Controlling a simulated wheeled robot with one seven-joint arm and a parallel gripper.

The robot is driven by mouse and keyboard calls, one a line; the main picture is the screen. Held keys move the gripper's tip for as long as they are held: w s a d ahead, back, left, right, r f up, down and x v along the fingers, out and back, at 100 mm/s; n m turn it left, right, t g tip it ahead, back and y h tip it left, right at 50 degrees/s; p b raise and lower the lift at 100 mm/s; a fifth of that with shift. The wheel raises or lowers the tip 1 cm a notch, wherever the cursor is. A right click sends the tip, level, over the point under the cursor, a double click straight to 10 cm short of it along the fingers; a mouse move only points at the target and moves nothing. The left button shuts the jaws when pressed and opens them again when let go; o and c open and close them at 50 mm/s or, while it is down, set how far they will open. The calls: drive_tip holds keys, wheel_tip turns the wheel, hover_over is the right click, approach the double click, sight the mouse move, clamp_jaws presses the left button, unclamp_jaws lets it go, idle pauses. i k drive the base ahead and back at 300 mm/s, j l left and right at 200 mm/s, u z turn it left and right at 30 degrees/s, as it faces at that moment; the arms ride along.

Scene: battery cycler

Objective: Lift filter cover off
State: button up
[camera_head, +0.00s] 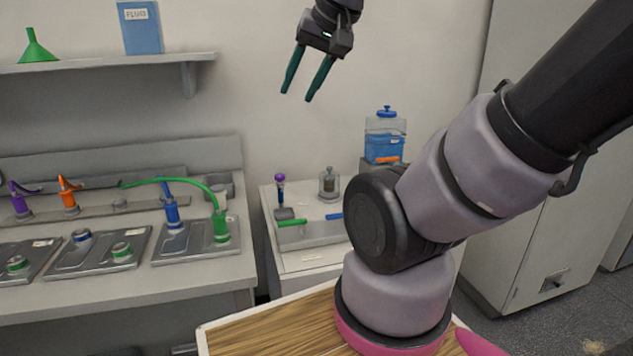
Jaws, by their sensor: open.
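My gripper (297,96) is open and empty, high in front of the wall, with its two teal fingers pointing down. Below it in the picture stands a white unit. On its top is a small clear housing (329,183) with a dark core and a knob on top, which looks like the covered filter. The housing is upright, and my gripper is well apart from it. Its seam is too small to make out.
A blue liquid tank (385,148) stands behind the unit. A purple-topped part (280,188), a green handle (292,222) and a blue handle (334,216) are near the housing. The left bench has metal plates with colored connectors (172,213). A shelf (105,63) hangs above.

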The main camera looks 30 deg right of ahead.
sight(330, 179)
drive_tip(key=z, duration=0.75)
drive_tip(key=i+l+u, duration=0.25)
drive_tip(key=l, duration=0.35)
drive_tip(key=i+l+u, duration=0.15)
drive_tip(key=i+l, duration=0.1)
drive_tip(key=l, duration=0.1)
